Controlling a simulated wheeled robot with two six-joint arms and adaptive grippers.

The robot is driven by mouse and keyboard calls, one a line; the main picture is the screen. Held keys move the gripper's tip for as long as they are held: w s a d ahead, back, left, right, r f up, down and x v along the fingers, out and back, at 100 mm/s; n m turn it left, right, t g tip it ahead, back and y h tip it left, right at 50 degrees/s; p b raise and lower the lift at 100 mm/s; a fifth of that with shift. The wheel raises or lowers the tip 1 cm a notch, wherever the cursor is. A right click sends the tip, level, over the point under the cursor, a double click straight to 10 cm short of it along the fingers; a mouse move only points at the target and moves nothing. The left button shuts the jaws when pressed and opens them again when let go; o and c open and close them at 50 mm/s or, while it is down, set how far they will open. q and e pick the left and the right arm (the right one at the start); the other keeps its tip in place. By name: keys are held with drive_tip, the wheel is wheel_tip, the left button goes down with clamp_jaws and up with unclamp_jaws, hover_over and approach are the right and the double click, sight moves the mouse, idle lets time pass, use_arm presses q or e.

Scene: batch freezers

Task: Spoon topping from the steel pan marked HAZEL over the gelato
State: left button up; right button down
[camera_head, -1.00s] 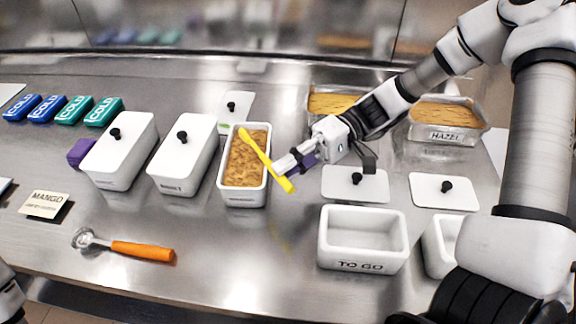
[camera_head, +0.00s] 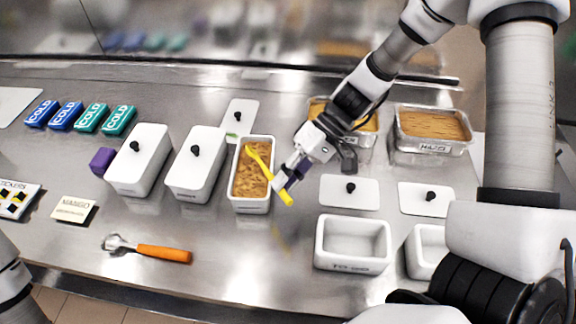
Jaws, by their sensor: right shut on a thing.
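The steel pan marked HAZEL (camera_head: 433,149) stands at the back right, filled with a tan topping. The open white tub of gelato (camera_head: 250,206) stands mid-counter, its brown surface uneven. My right gripper (camera_head: 287,184) is shut on a yellow spoon (camera_head: 267,171), just right of the tub. The spoon's head is over or at the gelato and its handle end sticks out past the tub's right wall. I cannot tell whether the head touches the gelato or carries topping. My left gripper is not in view.
Two lidded white tubs (camera_head: 140,165) (camera_head: 197,163) stand left of the gelato. A second steel pan (camera_head: 367,140) is partly hidden behind my right arm. An empty white tub (camera_head: 352,246) and loose lids (camera_head: 349,190) lie right. An orange-handled scoop (camera_head: 160,253) lies front left.

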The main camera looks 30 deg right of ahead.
drive_tip(key=r+h+p, duration=0.1)
drive_tip(key=h+p, duration=0.1)
drive_tip(key=a+h+p, duration=0.1)
drive_tip(key=h+p, duration=0.1)
drive_tip(key=shift+r+p, duration=0.35)
drive_tip(key=shift+a+f+h+p, duration=0.1)
drive_tip(key=shift+a+h+p, duration=0.15)
drive_tip(key=shift+h, duration=0.25)
drive_tip(key=h+p, duration=0.1)
drive_tip(key=p, duration=0.2)
drive_tip(key=a+r+h+p, duration=0.1)
drive_tip(key=h+p, duration=0.1)
drive_tip(key=p, duration=0.1)
drive_tip(key=r+h+p, duration=0.1)
drive_tip(key=h+p, duration=0.1)
drive_tip(key=p, duration=0.1)
drive_tip(key=shift+a+r+m, duration=0.2)
drive_tip(key=shift+a+m, duration=0.1)
drive_tip(key=shift+m, duration=0.1)
